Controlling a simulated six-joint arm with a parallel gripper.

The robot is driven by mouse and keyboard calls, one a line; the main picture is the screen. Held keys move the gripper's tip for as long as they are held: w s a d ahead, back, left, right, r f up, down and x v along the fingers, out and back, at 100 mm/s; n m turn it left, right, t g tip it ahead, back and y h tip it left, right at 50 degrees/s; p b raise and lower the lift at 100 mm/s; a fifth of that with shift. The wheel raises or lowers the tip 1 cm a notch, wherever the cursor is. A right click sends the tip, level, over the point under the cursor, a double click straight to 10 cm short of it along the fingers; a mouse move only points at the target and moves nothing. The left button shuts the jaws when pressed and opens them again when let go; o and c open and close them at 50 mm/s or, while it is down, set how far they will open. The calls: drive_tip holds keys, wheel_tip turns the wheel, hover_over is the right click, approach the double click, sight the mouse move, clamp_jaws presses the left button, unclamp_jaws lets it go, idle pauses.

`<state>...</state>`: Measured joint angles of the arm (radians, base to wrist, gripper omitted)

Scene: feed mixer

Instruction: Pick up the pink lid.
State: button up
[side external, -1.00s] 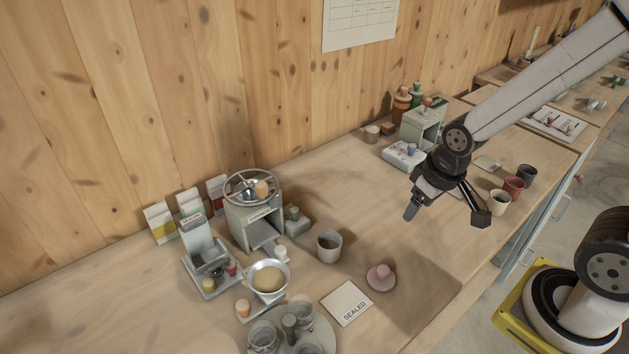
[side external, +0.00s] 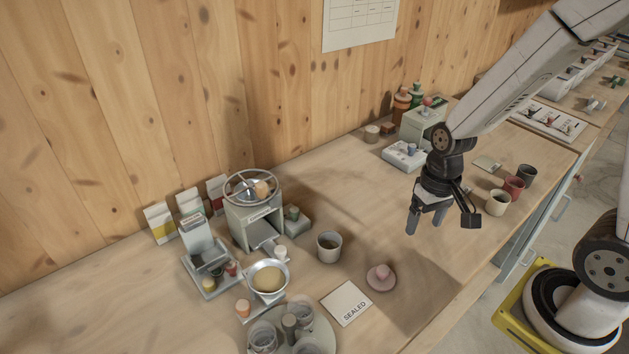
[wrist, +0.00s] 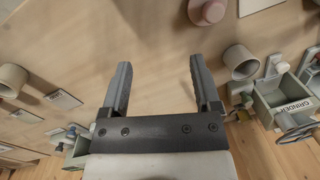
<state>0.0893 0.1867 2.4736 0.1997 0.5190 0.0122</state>
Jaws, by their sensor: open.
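The pink lid (side external: 381,276) is a round disc with a knob on top. It lies on the wooden table to the right of the white SEALED card (side external: 346,303). In the wrist view the pink lid (wrist: 207,11) is at the top edge, partly cut off, beyond the right fingertip. My gripper (side external: 425,230) is open and empty, fingers pointing down above the table, up and to the right of the lid. In the wrist view its two fingers (wrist: 159,66) are spread with only bare tabletop between them.
A grey cup (side external: 329,246) of dark contents stands left of and behind the lid. A grinder (side external: 254,222), a metal bowl (side external: 268,278) and a round tray (side external: 318,329) of jars are further left. Cups (side external: 497,203) stand at the right. Table between gripper and lid is clear.

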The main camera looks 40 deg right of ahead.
sight(379, 277)
drive_tip(key=f+m+g+y, duration=0.1)
drive_tip(key=s+f+m+g+y, duration=0.1)
drive_tip(key=m, duration=0.1)
drive_tip(key=f+m+g+y, duration=0.1)
drive_tip(key=f, duration=0.1)
drive_tip(key=shift+s+a+m, duration=0.25)
drive_tip(key=shift+a+m, duration=0.05)
drive_tip(key=shift+a, duration=0.1)
drive_tip(key=m+y, duration=0.1)
drive_tip(key=f+m+y, duration=0.1)
drive_tip(key=shift+a+f+y, duration=0.2)
drive_tip(key=shift+a+y, duration=0.1)
drive_tip(key=shift+a, duration=0.1)
drive_tip(key=m+y, duration=0.1)
drive_tip(key=f+m+y, duration=0.1)
drive_tip(key=w+m+y, duration=0.1)
drive_tip(key=shift+a+f+m+y, duration=0.4)
drive_tip(key=m+y, duration=0.1)
drive_tip(key=w+f+m+t+y, duration=0.1)
drive_tip(key=w+m+t+y, duration=0.1)
drive_tip(key=shift+f+m, duration=0.25)
drive_tip(key=shift+m, duration=0.05)
drive_tip(key=shift+a, duration=0.1)
drive_tip(key=shift+x, duration=1.3)
drive_tip(key=shift+a, duration=0.1)
drive_tip(key=shift+w+x, duration=0.2)
drive_tip(key=shift+x, duration=2.3)
